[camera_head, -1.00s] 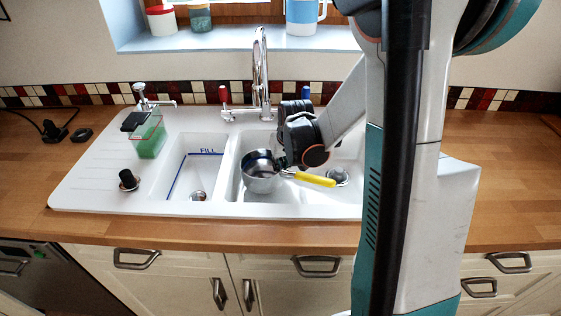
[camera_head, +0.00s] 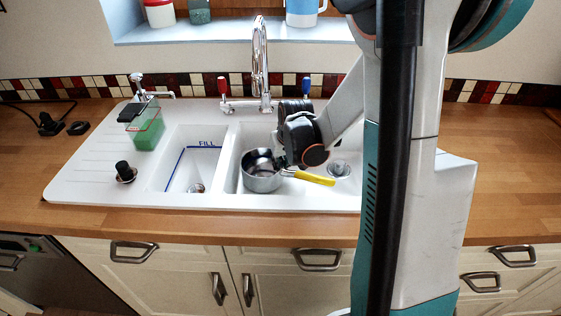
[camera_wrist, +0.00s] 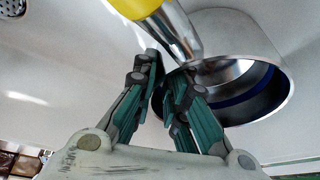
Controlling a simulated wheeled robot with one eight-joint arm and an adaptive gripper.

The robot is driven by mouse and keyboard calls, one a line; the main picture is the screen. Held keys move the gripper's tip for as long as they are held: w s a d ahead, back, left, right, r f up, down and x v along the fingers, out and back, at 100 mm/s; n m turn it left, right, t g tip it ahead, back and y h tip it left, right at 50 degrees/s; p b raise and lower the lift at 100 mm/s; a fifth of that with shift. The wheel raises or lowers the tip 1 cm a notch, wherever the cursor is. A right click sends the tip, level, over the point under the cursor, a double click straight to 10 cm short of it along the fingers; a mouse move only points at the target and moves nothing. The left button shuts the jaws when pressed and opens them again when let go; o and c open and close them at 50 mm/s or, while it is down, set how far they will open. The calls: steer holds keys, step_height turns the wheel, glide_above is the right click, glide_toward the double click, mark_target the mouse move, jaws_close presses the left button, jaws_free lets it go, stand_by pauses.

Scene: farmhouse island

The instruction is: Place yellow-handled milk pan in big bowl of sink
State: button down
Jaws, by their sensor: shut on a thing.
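The steel milk pan (camera_head: 262,181) with its yellow handle (camera_head: 316,179) is upright over or inside the big bowl (camera_head: 237,187) of the white sink, in its left part. I cannot tell whether its base touches the bowl's floor. The handle points right. My gripper (camera_head: 283,163) is at the pan's right side, near where the handle joins. In the wrist view my gripper (camera_wrist: 169,75) is shut on the pan (camera_wrist: 270,78) close to the rim, beside the yellow handle (camera_wrist: 136,5). The exact contact is partly hidden by the fingers.
The tap (camera_head: 261,65) rises behind the bowls. The small bowl marked FILL (camera_head: 190,172) lies left. The wooden worktop (camera_head: 510,170) is clear at right.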

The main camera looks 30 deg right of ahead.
steer(key=shift+f+b, duration=0.3)
steer(key=shift+f, duration=0.1)
steer(key=c, duration=1.5)
jaws_free()
steer(key=shift+r, duration=0.1)
steer(key=v, duration=1.2)
